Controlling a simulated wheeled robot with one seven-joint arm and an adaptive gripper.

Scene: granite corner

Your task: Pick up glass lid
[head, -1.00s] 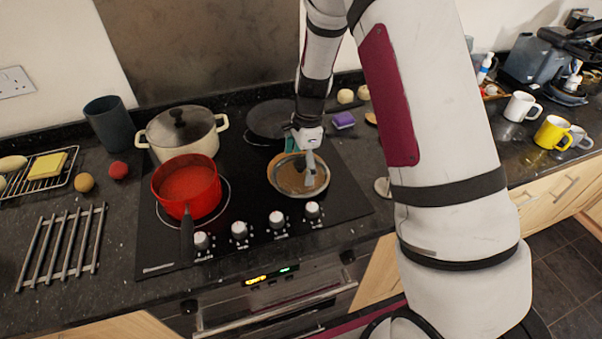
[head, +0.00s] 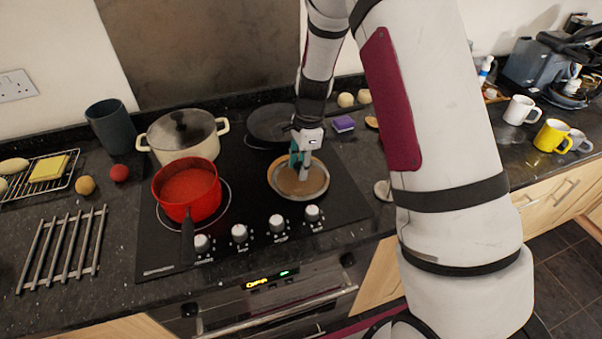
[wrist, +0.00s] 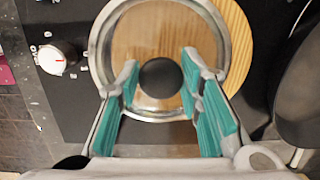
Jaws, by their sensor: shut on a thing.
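The glass lid (head: 318,190) is a round clear disc with a metal rim, over the right part of the black hob in the head view. In the wrist view the lid (wrist: 102,45) has a black knob (wrist: 160,77) at its centre. My gripper (wrist: 158,80) is shut on the lid at the knob, with one teal-padded finger on each side. In the head view my gripper (head: 300,160) reaches down to the lid from behind. The fingers hide the knob there. I cannot tell whether the lid is clear of what lies under it.
A dark pan (head: 268,122) is behind. Hob knobs (head: 277,223) line the front.

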